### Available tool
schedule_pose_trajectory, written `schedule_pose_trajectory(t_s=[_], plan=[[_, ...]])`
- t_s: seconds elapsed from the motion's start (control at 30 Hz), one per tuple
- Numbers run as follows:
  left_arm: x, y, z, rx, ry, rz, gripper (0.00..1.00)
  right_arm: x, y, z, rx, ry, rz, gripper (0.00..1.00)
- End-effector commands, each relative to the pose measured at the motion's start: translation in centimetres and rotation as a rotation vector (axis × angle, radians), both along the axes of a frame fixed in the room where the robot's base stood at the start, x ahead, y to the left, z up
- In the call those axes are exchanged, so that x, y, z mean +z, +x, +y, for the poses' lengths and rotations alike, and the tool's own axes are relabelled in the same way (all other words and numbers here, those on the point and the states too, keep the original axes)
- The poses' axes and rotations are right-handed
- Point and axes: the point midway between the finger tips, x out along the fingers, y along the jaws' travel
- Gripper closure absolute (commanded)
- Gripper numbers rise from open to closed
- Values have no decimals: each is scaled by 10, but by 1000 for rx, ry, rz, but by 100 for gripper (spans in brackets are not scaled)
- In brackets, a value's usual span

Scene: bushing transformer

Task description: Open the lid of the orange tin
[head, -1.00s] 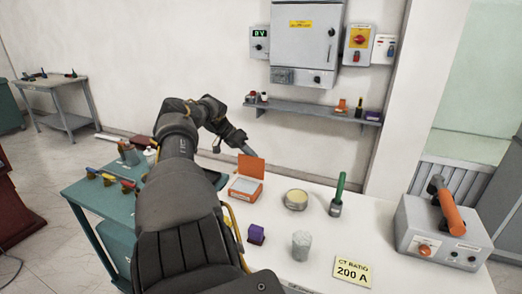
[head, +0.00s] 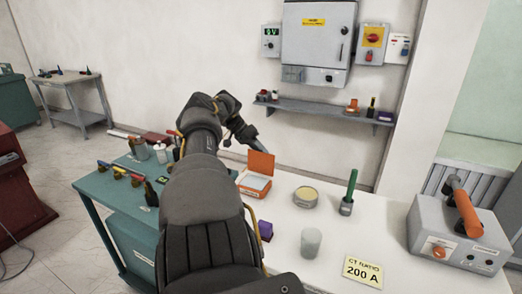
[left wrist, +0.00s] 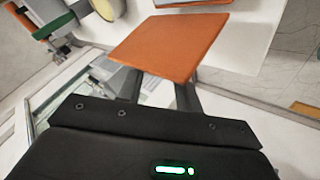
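The orange tin (head: 254,185) sits on the white table, its pale inside showing. Its flat orange lid (head: 261,164) stands up at the back edge, swung open. In the left wrist view the lid (left wrist: 170,46) is a broad orange panel beyond my fingers. My left gripper (head: 254,141) is behind and slightly above the lid, at its upper left, and appears apart from it. In the left wrist view the fingers of my left gripper (left wrist: 160,90) are spread, with no object seen gripped. My right gripper is not in view.
Right of the tin stand a round yellow-topped tin (head: 305,196) and a green-handled tool (head: 351,187). A purple block (head: 265,230), a grey cup (head: 311,242) and a yellow sign (head: 362,270) are nearer. A wall shelf (head: 325,113) is behind. A grey box (head: 455,235) stands right.

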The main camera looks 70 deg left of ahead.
Motion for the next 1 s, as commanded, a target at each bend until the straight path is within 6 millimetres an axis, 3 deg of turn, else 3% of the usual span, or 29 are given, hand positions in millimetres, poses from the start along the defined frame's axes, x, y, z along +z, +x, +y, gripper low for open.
schedule_pose_trajectory(t_s=[0.43, 0.8, 1.0], plan=[[8, -4, 4, -2, 4, -4, 58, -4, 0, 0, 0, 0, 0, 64], [57, -48, 26, 0, 4, -1, 58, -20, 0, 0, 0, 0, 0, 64], [75, -62, 33, 0, 2, -3, 58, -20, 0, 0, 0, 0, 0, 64]])
